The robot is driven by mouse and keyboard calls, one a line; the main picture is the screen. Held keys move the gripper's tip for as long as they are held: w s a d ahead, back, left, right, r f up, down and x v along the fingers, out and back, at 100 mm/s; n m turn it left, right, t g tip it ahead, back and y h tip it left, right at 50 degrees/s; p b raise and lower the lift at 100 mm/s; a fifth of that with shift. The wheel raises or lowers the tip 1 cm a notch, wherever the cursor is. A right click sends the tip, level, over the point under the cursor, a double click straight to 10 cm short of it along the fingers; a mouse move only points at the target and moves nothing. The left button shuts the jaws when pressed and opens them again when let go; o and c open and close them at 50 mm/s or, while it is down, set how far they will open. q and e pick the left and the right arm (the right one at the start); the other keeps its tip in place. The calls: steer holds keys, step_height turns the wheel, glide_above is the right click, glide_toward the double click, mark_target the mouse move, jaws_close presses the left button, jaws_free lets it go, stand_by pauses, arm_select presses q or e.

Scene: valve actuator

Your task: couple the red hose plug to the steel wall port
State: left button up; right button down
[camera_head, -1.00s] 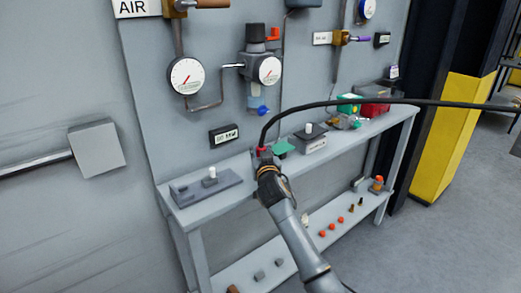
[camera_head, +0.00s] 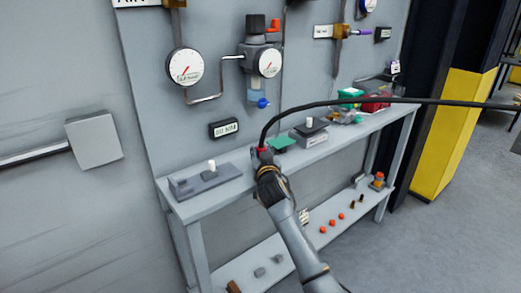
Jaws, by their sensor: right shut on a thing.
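The red hose plug (camera_head: 262,150) is at the end of a black hose (camera_head: 350,102), which arches up from it and runs off to the right. My right gripper (camera_head: 263,158) is shut on the plug, in front of the wall panel and over the upper shelf's back edge. The fingers hide part of the plug. I cannot pick out the steel wall port with certainty; the arm or hose may cover it. My left gripper is not in view.
The upper shelf (camera_head: 215,200) carries a grey block with a white peg (camera_head: 205,180), a green piece (camera_head: 280,144) and a red bin (camera_head: 375,104). Gauges (camera_head: 185,67) and a regulator (camera_head: 257,65) hang on the panel. A yellow post (camera_head: 445,135) stands right.

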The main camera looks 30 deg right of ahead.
steer(key=shift+f, duration=0.25)
steer(key=c, duration=1)
jaws_free()
steer(key=v, duration=1.2)
steer(key=shift+r, duration=0.1)
